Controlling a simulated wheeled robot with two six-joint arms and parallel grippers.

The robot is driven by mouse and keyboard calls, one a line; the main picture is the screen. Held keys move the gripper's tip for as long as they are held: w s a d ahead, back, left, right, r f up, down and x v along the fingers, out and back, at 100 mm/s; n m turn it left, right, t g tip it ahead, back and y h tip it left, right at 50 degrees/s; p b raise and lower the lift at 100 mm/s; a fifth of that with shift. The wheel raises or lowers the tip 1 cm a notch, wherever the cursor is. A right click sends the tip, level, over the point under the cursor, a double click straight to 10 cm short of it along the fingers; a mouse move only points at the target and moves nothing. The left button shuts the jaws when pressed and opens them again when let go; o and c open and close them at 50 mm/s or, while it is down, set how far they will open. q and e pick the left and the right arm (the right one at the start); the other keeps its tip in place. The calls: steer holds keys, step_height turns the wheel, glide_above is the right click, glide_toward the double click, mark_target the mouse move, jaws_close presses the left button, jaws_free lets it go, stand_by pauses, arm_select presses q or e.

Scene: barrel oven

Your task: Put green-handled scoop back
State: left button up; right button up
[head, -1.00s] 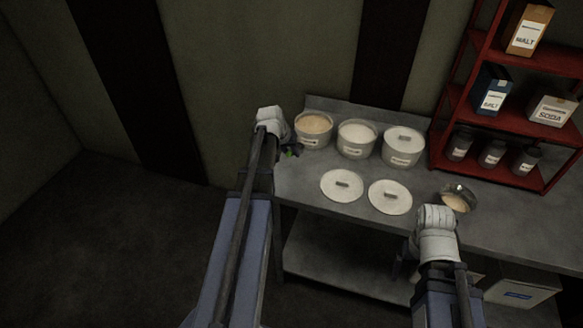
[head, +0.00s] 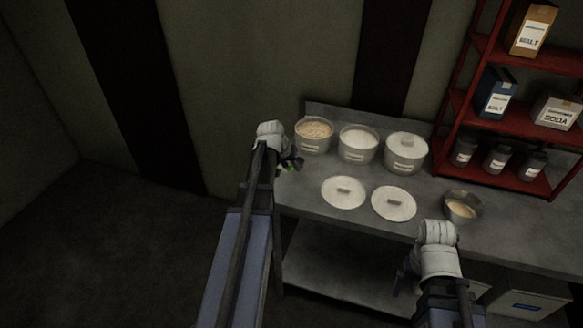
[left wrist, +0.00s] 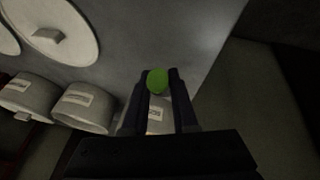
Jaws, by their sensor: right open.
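My left gripper (head: 292,164) is at the table's left end, just left of and in front of the leftmost tub. In the left wrist view its fingers (left wrist: 157,78) are closed around the green handle (left wrist: 157,81) of the scoop. The green also shows as a small spot in the head view (head: 288,167). The scoop's bowl is hidden. The leftmost tub (head: 313,147) is open and holds tan grain. The middle tub (head: 357,156) is open with white contents. My right gripper (head: 402,280) is low in front of the table edge, its fingers mostly hidden by its wrist.
The third tub (head: 405,164) has its lid on. Two round lids (head: 344,193) (head: 394,204) lie on the metal table (head: 300,199). A metal bowl (head: 478,209) with tan contents stands at their right. A red shelf (head: 520,183) with boxes and jars is at the back right.

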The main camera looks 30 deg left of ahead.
arm_select(q)
steer(key=o, duration=0.4)
steer(key=shift+o, duration=0.2)
steer(key=shift+r, duration=0.15)
steer(key=shift+r+p, duration=0.15)
steer(key=shift+p, duration=0.15)
steer(key=p+v, duration=1)
steer(key=v, duration=0.1)
steer(key=shift+s+r, duration=0.25)
steer(key=shift+r, duration=0.1)
steer(key=shift+d, duration=0.1)
steer(key=s+d+m+g, duration=0.2)
steer(key=s+d, duration=0.3)
steer(key=d, duration=0.7)
steer(key=s+d+f+m+g+y, duration=0.1)
steer(key=s+d+m, duration=0.2)
steer(key=d, duration=0.9)
steer(key=s+d+f+m+g, duration=0.1)
steer(key=s+d+m+g, duration=0.1)
steer(key=s+d, duration=0.5)
steer(key=d+m, duration=0.1)
steer(key=d, duration=0.4)
steer(key=shift+s+m+g+y, duration=0.2)
steer(key=shift+m+g+y, duration=0.1)
steer(key=shift+y, duration=0.1)
